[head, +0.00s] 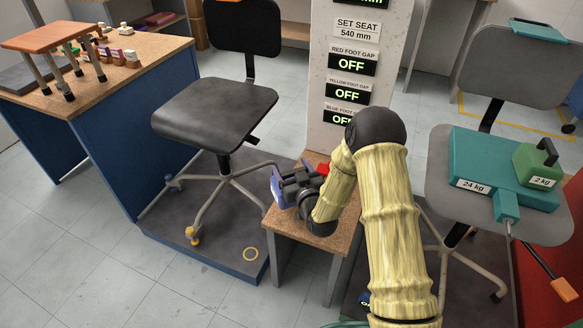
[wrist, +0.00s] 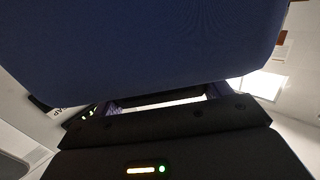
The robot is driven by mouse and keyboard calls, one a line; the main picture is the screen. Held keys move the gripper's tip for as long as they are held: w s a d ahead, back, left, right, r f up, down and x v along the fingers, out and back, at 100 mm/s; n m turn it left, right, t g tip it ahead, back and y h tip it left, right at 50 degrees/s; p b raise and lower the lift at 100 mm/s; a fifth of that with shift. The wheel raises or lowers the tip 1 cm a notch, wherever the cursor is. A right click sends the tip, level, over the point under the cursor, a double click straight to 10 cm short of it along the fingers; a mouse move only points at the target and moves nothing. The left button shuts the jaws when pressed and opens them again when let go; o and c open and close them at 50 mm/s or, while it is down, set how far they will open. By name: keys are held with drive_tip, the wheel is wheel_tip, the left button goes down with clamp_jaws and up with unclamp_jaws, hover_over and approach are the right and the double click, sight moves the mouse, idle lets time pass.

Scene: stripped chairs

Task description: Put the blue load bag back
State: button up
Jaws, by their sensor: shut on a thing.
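The blue load bag (head: 276,187) shows as a narrow blue edge at the left end of my gripper (head: 284,185) in the head view. My gripper is shut on the bag, above the left side of a small wooden-topped stand (head: 318,238). In the wrist view the bag (wrist: 150,45) is a large dark blue surface filling the top, close to the dark gripper body. My arm and gripper hide part of the stand, and I cannot tell whether the bag touches it.
A small red thing (head: 323,169) sits behind my gripper. A black chair (head: 217,110) stands left on a dark platform (head: 210,245). A grey chair (head: 437,180) at right carries green 24 kg and 2 kg weights. A sign pillar (head: 322,130) stands behind.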

drive_tip(key=shift+r, duration=0.25)
drive_tip(key=shift+f+b, duration=0.55)
drive_tip(key=shift+f, duration=1.35)
drive_tip(key=shift+f, duration=0.1)
drive_tip(key=o, duration=2)
drive_tip(key=shift+f, duration=0.2)
drive_tip(key=shift+o, duration=0.2)
drive_tip(key=shift+r, duration=0.15)
drive_tip(key=p+v, duration=0.1)
drive_tip(key=v, duration=1.1)
